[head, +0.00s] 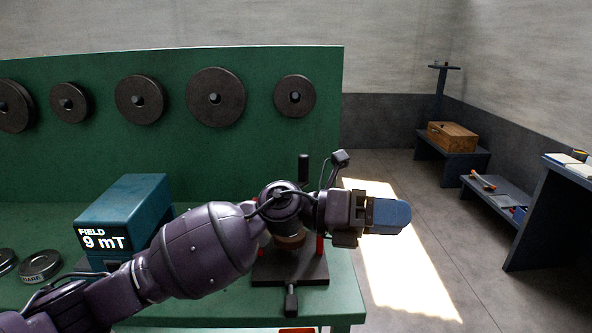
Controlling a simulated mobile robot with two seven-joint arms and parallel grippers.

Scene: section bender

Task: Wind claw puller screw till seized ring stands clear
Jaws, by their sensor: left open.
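The claw puller stands on a dark base plate (302,272) near the right end of the green bench, with red uprights (320,246) at its sides. A brownish round part (290,241) shows low between them; I cannot tell whether it is the seized ring. A dark upright post (303,167) shows above, and a dark handle (291,299) sticks out at the front. My left arm crosses in front and hides most of the puller and its screw. My left gripper (392,216) is open, right of the puller, its blue-grey end pointing right beyond the bench. My right gripper is not in view.
A blue box (126,212) reading "FIELD 9 mT" stands left on the bench, with loose dark rings (40,266) beside it. Several dark discs (216,97) hang on the green back panel (255,155). Open floor (460,250) lies right, before low benches and a wooden box (452,137).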

